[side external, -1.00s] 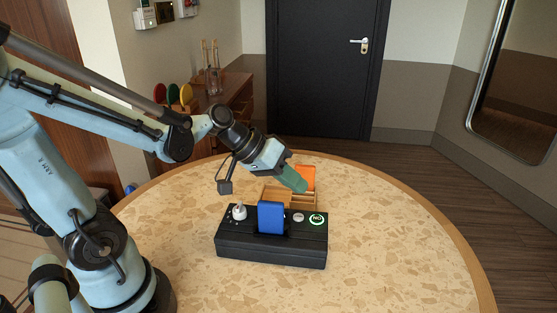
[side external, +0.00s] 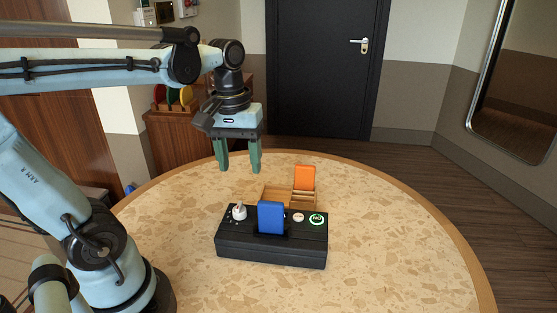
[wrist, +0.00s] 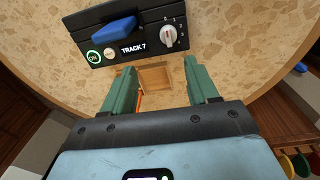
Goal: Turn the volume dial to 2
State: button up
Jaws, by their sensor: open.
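The volume dial (side external: 239,212) is a white knob at the left end of the black player box (side external: 270,252). My gripper (side external: 240,170) is open and empty, pointing down above and behind the dial, clear of the box. In the wrist view its green fingers (wrist: 160,75) are spread wide below the box. A blue cartridge (side external: 271,217) stands in the box's middle slot. The box's display (wrist: 133,48) reads "TRACK 7", and a round green-lit button (side external: 316,219) reads "ON".
A wooden tray (side external: 275,193) sits behind the box with an orange cartridge (side external: 305,177) upright in it. A pale round button (side external: 298,217) lies beside the lit one. The speckled round table (side external: 400,245) is clear to the right and front.

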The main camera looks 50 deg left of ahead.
aim_at(239, 205)
jog(key=shift+n, duration=0.3)
jog(key=shift+s+a+f, duration=0.1)
jog(key=shift+s+f, duration=0.05)
jog(key=shift+f, duration=1.75)
jog(key=shift+s+a+f, duration=0.1)
jog(key=shift+f, duration=1.75)
jog(key=shift+s+a+f, duration=0.1)
jog(key=shift+s+f, duration=0.05)
jog(key=shift+f, duration=1.75)
jog(key=c, duration=1)
jog(key=shift+c, duration=0.3)
